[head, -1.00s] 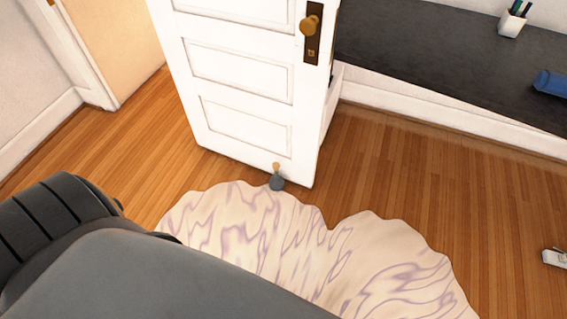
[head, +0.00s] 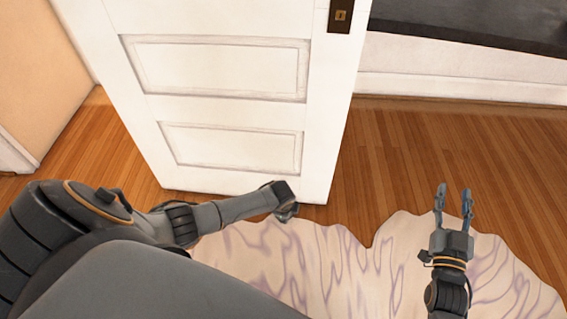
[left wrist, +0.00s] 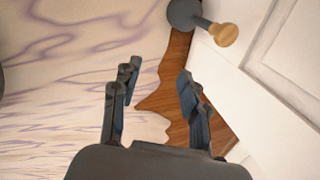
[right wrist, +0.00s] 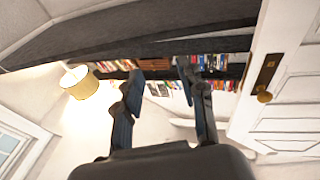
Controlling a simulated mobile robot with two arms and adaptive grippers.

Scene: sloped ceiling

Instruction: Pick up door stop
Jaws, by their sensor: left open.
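The door stop (left wrist: 185,12) shows at the top of the left wrist view, with a dark grey rounded body and a wooden knob (left wrist: 222,33), next to the white door's lower part. In the head view it is hidden behind my left arm. My left gripper (head: 289,208) is at the door's bottom edge, small and partly covered by its own wrist. In the left wrist view (left wrist: 157,76) its fingers are apart and empty, short of the door stop. My right gripper (head: 454,195) is open and empty over the rug's right part.
The white door (head: 230,105) stands upright beyond my left arm. A wavy-edged cream and purple rug (head: 345,265) lies on the wooden floor (head: 400,165). A dark surface (head: 480,22) is at the back right. Bare floor lies right of the door.

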